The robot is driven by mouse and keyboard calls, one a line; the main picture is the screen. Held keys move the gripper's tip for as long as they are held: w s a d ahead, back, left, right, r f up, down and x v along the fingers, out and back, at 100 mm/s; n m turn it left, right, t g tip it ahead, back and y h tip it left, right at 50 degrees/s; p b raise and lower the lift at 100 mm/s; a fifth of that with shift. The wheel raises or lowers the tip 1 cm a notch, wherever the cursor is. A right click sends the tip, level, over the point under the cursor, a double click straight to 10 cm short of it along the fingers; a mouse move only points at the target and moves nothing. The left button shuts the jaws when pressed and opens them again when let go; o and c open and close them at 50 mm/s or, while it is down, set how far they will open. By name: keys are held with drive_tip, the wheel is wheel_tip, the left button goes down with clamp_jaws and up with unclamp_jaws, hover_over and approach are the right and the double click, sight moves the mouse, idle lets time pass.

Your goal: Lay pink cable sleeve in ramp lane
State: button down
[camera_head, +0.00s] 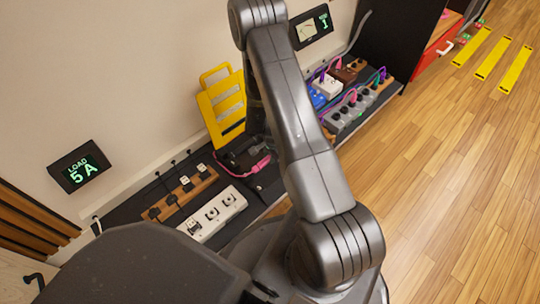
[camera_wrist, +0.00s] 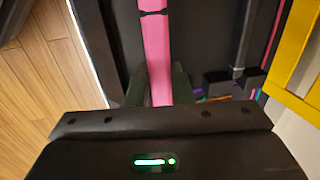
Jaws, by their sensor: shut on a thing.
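The pink cable sleeve (camera_wrist: 156,45) runs up the wrist view between the two dark fingers of my gripper (camera_wrist: 157,88), which is shut on it. A black band crosses the sleeve near the top. In the head view, the pink sleeve (camera_head: 260,165) shows low beside the black ramp base, with a thin pink cable curving left from it. The ramp's yellow slotted lid (camera_head: 227,108) stands raised against the wall; its edge (camera_wrist: 292,55) shows at right in the wrist view. Dark lanes (camera_wrist: 245,40) lie right of the sleeve. My arm hides part of the ramp, and I cannot tell whether the sleeve touches a lane floor.
A white socket strip (camera_head: 212,214) and a wooden strip with black plugs (camera_head: 180,195) lie left of the ramp. Several plugged power strips (camera_head: 350,105) stand to the right. A "LOAD 5 A" display (camera_head: 80,166) hangs on the wall. Wooden floor (camera_head: 450,180) at right is clear.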

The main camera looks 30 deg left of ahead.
sight(269, 171)
drive_tip(key=shift+f+b, duration=3.3)
drive_tip(key=shift+f, duration=0.9)
drive_tip(key=c, duration=1.2)
unclamp_jaws()
drive_tip(key=r+p, duration=0.2)
drive_tip(key=r, duration=0.2)
drive_tip(key=d+r+p, duration=0.1)
drive_tip(key=r+p, duration=0.1)
drive_tip(key=r, duration=0.3)
drive_tip(key=d+r+p, duration=0.1)
drive_tip(key=r+p, duration=0.1)
drive_tip(key=r, duration=0.2)
drive_tip(key=shift+s+r, duration=0.25)
drive_tip(key=shift+r, duration=0.1)
drive_tip(key=shift+f, duration=0.15)
